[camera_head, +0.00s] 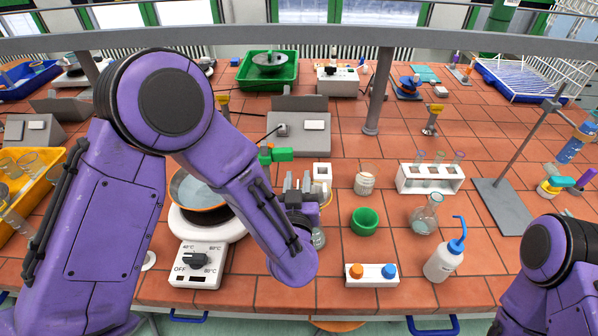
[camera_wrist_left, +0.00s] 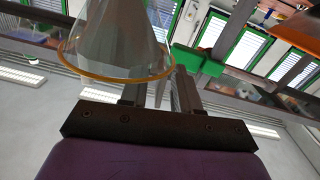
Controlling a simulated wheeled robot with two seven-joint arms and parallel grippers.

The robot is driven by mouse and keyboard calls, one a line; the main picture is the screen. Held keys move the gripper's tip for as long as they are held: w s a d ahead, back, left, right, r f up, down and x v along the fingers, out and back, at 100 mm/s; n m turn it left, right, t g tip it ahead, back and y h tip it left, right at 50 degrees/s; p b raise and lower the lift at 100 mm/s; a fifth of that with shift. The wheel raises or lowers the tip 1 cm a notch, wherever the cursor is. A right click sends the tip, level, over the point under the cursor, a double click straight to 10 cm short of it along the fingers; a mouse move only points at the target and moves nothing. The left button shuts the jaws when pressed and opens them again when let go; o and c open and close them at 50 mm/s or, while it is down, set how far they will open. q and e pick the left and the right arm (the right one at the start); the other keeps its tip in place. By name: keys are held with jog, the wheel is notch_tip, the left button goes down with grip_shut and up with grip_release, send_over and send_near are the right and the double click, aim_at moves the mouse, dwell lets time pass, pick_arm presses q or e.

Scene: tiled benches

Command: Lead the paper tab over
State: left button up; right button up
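I cannot make out a paper tab for certain. My left gripper (camera_head: 298,183) is pointing away from me at the middle of the bench, its fingers apart with a gap between them. In the left wrist view a clear glass cone with an amber rim (camera_wrist_left: 115,70) stands close to the fingers (camera_wrist_left: 160,88); I cannot tell whether they touch. In the head view an amber rim shows just right of the gripper, with glass (camera_head: 318,239) partly hidden below. A small white square piece (camera_head: 322,171) lies just beyond. My right gripper is out of view.
A green clamp-like piece (camera_head: 276,155) is beyond the left gripper. A hotplate (camera_head: 197,264) with a pan stands left.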

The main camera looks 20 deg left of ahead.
pick_arm(q)
jog(key=shift+w, duration=0.45)
jog(key=shift+s+r, duration=0.1)
jog(key=shift+s, duration=0.15)
jog(key=c, duration=0.4)
jog(key=shift+w, duration=0.15)
grip_shut()
